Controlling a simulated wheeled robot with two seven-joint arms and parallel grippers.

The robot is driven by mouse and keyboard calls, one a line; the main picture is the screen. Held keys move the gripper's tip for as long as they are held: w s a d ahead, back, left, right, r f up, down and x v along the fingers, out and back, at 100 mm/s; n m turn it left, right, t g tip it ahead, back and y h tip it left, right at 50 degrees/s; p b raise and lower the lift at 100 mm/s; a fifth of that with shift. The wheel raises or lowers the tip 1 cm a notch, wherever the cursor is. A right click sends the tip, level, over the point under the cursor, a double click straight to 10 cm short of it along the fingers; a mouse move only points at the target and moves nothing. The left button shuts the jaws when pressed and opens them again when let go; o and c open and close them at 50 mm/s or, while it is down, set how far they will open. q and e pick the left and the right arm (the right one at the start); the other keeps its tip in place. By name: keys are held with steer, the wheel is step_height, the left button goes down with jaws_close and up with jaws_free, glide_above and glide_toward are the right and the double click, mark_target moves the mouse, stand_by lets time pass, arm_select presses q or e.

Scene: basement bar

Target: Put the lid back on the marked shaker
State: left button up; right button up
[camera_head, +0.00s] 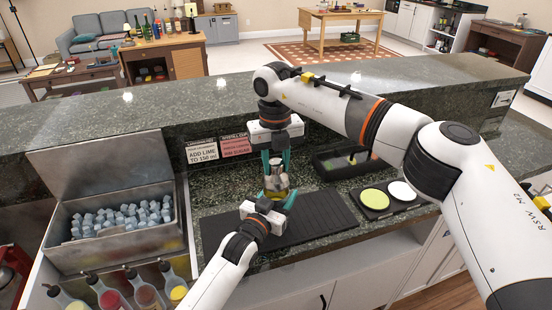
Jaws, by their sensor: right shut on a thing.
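The shaker (276,187) stands upright on the black bar mat (325,215), with a glassy, yellowish body. My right gripper (276,168) points down from above with its teal fingers shut on the small metallic lid (277,164). The lid is directly over the shaker's top; I cannot tell whether it is seated or just above. My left gripper (275,195) reaches in low from the front, its teal fingers on either side of the shaker's lower body. Its fingers partly hide the shaker, and I cannot tell whether they press on it. No mark is readable on the shaker.
An open ice bin (110,255) is at the left, with several bottles (145,295) in front. Two small signs (202,150) lean against the raised ledge. The mat's right part is clear.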

steer(key=shift+f, duration=0.1)
steer(key=shift+f, duration=0.75)
steer(key=shift+f, duration=0.6)
stand_by(0.3)
steer(key=o, duration=1)
steer(key=shift+o, duration=0.2)
step_height(320, 180, up, 12)
